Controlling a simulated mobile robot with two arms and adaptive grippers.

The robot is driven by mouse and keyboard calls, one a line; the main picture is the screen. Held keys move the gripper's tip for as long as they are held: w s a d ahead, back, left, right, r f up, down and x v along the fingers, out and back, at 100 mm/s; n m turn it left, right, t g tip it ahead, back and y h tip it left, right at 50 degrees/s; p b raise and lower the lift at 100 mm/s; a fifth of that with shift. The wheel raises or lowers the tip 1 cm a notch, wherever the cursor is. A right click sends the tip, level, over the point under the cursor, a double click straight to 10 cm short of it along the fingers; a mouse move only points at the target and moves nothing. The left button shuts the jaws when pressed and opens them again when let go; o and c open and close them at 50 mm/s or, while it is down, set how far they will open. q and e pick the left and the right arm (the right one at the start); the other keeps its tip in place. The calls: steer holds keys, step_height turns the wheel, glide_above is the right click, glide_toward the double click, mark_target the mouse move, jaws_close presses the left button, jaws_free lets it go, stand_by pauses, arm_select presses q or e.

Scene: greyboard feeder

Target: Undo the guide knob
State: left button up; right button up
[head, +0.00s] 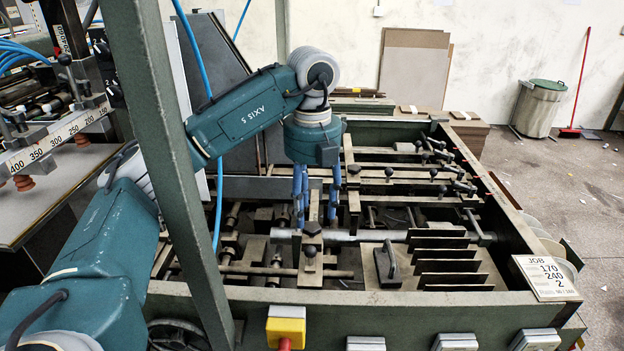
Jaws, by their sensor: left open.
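My left gripper (316,212) points straight down over the feeder frame, its blue fingers apart. A dark knob (312,229) sits just below and between the fingertips, on a metal guide block (311,268). I see no finger closed on it, and I cannot tell whether the fingertips touch it. A second dark knob or bolt head (310,251) sits lower on the same block. Several other black ball knobs (388,172) stand on the bars farther back. The task does not say which of these is the guide knob. My right gripper is not in view.
A row of upright dark plates (442,258) and a block with a black handle (389,264) stand right of the guide block. A green post (165,130) crosses in front of my left arm. A job card (546,278) lies on the front right corner.

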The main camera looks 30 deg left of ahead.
mark_target(312, 225)
arm_select(q)
step_height(312, 225, up, 8)
steer(key=shift+r, duration=0.2)
stand_by(0.6)
